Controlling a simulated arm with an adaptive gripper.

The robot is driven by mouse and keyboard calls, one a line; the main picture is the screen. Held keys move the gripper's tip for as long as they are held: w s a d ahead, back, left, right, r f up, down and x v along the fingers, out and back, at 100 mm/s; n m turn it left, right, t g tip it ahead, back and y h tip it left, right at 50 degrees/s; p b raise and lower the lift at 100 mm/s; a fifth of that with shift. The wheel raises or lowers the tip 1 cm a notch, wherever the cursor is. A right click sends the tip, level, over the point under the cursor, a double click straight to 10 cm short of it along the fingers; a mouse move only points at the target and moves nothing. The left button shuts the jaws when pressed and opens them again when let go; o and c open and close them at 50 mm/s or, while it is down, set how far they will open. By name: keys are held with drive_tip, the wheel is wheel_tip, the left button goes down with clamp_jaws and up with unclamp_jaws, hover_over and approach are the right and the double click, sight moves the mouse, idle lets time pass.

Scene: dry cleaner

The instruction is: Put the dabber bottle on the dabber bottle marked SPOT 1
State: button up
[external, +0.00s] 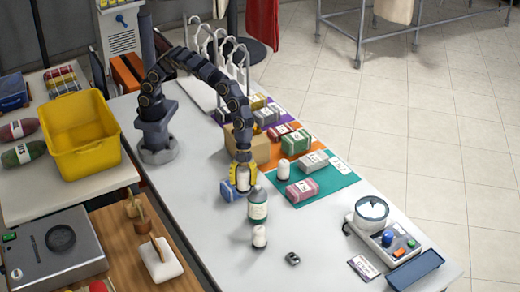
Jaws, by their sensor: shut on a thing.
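My gripper (244,182), with yellow fingers, is shut on a small white bottle (243,180), which looks like a dabber bottle. It is low over the table, just behind a green bottle with a white label (257,211). Another small white dabber bottle (259,236) stands upright on the bare table in front of the green bottle. A third white one (283,170) stands at the left edge of the teal mat (332,183). The marking SPOT 1 cannot be read on any of them. The fingers hide part of the held bottle, and I cannot tell whether its bottom touches anything.
A blue object (228,191) lies close left of my gripper. A cardboard box (262,148) stands behind it. Labelled packets (302,189) lie on coloured mats to the right. A dark small item (292,259) and a scale-like device (371,212) are nearer the front.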

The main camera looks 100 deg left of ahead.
drive_tip(key=w+d+f, duration=0.1)
drive_tip(key=f, duration=0.1)
drive_tip(key=w+d+f, duration=0.1)
drive_tip(key=w+f, duration=0.1)
drive_tip(key=w+d+f, duration=0.2)
drive_tip(key=shift+w, duration=0.15)
drive_tip(key=shift+w+d+f, duration=0.25)
drive_tip(key=shift+w+f, duration=0.1)
drive_tip(key=shift+f, duration=1.75)
drive_tip(key=shift+f, duration=0.15)
drive_tip(key=o, duration=1)
drive_tip(key=shift+o, duration=0.2)
